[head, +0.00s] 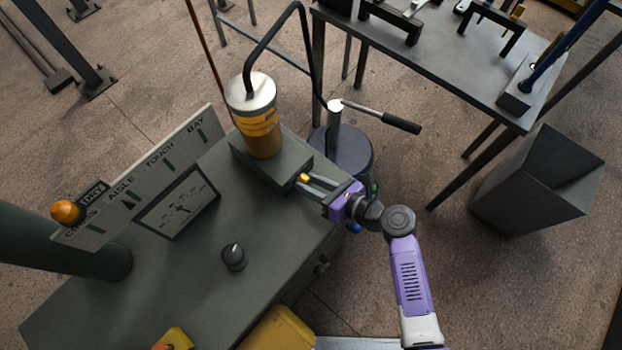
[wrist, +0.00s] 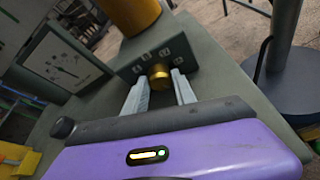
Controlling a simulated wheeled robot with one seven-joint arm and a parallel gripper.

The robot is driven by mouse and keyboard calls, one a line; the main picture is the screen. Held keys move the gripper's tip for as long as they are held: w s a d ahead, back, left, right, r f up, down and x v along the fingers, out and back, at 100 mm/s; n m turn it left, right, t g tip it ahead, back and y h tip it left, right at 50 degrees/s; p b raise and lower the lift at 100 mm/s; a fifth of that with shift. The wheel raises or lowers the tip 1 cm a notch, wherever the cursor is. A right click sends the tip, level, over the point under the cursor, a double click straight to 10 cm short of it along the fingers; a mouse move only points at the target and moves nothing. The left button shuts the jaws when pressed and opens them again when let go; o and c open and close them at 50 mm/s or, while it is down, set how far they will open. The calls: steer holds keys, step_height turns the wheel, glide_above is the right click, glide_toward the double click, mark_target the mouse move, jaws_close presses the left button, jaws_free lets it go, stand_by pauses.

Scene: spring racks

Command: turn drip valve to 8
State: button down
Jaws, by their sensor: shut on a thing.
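The drip valve is a small brass knob (wrist: 158,76) on the dark front face of a block (wrist: 188,55) below the yellow-and-silver canister (head: 262,122). Several small pale marks sit on that face around the knob; they are too small to read, and I cannot tell where the knob points. The knob also shows as a yellow spot in the head view (head: 304,178). My gripper (head: 308,183) reaches it from the right, its two grey fingers on either side of the knob. In the wrist view my gripper (wrist: 160,80) is shut on the knob.
The green-grey cabinet (head: 185,272) carries a black dial knob (head: 234,256), a gauge panel (head: 176,205) and a labelled sign board (head: 140,175). A round-based stand with a lever handle (head: 385,119) is close behind my gripper. A dark bin (head: 535,190) and a metal table (head: 450,60) stand right.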

steer(key=shift+s+n+t+h, duration=0.1)
steer(key=shift+n+t+h, duration=0.4)
steer(key=shift+n, duration=0.5)
steer(key=shift+f+n+t+h+b, duration=0.15)
steer(key=shift+n+t+h+b, duration=0.35)
steer(key=shift+n, duration=0.5)
steer(key=shift+s+a+f+n+t+b, duration=0.1)
steer(key=shift+n+t+b, duration=0.5)
steer(key=shift+n+b, duration=0.3)
steer(key=shift+n+t+h+b, duration=0.3)
steer(key=shift+n+t+b, duration=0.1)
steer(key=shift+n+b, duration=0.6)
steer(key=c, duration=1.3)
jaws_free()
